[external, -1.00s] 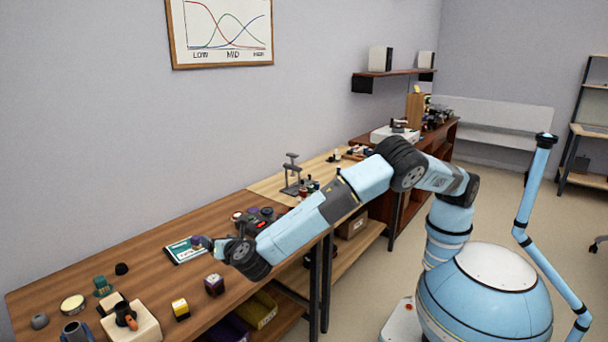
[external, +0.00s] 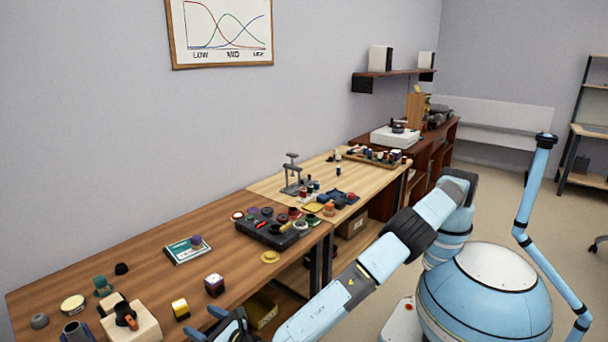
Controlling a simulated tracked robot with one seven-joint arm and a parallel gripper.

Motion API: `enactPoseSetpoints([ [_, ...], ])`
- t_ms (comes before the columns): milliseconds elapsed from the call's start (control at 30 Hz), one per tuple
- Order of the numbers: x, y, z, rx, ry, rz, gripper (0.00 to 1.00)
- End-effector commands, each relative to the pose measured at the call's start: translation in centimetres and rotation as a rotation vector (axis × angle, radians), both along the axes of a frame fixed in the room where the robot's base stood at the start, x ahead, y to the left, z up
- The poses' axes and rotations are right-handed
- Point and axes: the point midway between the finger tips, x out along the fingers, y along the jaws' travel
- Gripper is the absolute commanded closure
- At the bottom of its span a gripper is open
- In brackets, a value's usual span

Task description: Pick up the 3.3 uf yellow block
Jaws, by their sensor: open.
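A small block with a yellow body and dark and pale bands (external: 181,310) stands on the brown workbench (external: 130,262) near its front edge. Its label is too small to read. A dark purple block with a pale top (external: 214,285) stands to its right. My gripper (external: 206,322) is open at the bottom of the external view, by the bench's front edge. It is just right of and below the yellow block in the picture and apart from it. I see nothing between its fingers.
A white block with an orange part (external: 131,322) stands left of the yellow block. A dark tray of parts (external: 272,230), a yellow disc (external: 270,257) and a teal-edged card (external: 187,250) lie further back. Bare wood lies behind the yellow block.

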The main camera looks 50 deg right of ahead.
Motion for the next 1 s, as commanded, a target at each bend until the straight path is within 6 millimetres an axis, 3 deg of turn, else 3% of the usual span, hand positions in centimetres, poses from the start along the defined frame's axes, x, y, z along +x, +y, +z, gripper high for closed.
enactPoseSetpoints([
  [100, 1.8, 0.3, 0.0, 0.003, 0.000, -0.001, 0.24],
  [433, 4.0, 0.4, -0.2, 0.000, 0.001, -0.001, 0.24],
  [700, 7.4, 0.4, -0.6, 0.002, 0.000, -0.001, 0.24],
  [1000, 8.3, 0.6, -0.5, 0.001, 0.001, 0.000, 0.24],
])
